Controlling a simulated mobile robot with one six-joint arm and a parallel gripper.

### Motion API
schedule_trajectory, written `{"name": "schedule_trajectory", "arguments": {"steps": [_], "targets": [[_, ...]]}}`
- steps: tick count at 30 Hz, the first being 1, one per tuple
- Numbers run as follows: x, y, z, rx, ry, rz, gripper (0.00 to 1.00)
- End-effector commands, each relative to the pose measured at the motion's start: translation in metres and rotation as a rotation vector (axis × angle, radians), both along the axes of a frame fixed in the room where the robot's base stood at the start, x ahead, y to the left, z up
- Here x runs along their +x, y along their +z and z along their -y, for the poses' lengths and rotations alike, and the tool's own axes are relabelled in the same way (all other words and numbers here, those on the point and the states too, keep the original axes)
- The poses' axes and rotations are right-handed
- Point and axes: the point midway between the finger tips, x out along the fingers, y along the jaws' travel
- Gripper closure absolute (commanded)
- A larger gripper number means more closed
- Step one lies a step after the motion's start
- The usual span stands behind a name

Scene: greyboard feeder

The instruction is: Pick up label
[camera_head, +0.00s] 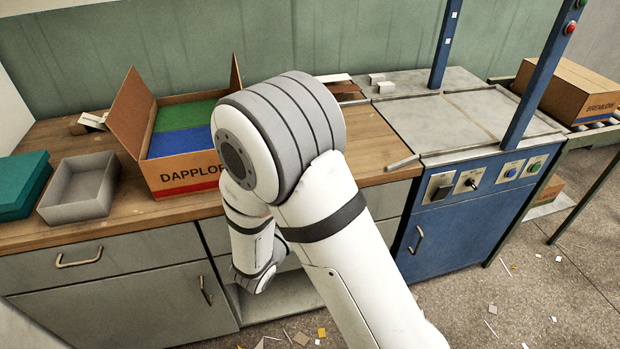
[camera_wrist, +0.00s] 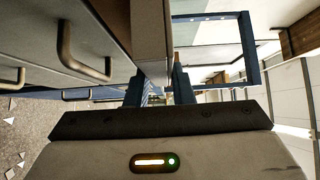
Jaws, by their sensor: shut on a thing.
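My gripper (camera_wrist: 158,92) shows in the wrist view, its two dark blue fingers reaching up from the dark palm edge. The gripper is close to the grey drawer fronts (camera_wrist: 100,25) of the workbench. In the head view my arm hides the gripper; the wrist hangs low in front of the bench.
On the wooden bench (camera_head: 120,225) are an open DAPPLOR carton (camera_head: 185,178) with green and blue contents, a grey tray (camera_head: 75,207) and a teal box (camera_head: 18,190). A blue machine (camera_head: 470,225) stands right, with a BREMLOW carton (camera_head: 575,90) beyond. Scraps litter the floor.

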Motion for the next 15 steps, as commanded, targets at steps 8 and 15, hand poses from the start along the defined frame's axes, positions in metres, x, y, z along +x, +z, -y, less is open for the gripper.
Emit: {"name": "schedule_trajectory", "arguments": {"steps": [8,15], "targets": [[0.0,0.035,0.0,0.005,0.0,0.004,1.0],[0.0,0.081,0.0,0.004,0.001,0.003,1.0]]}}
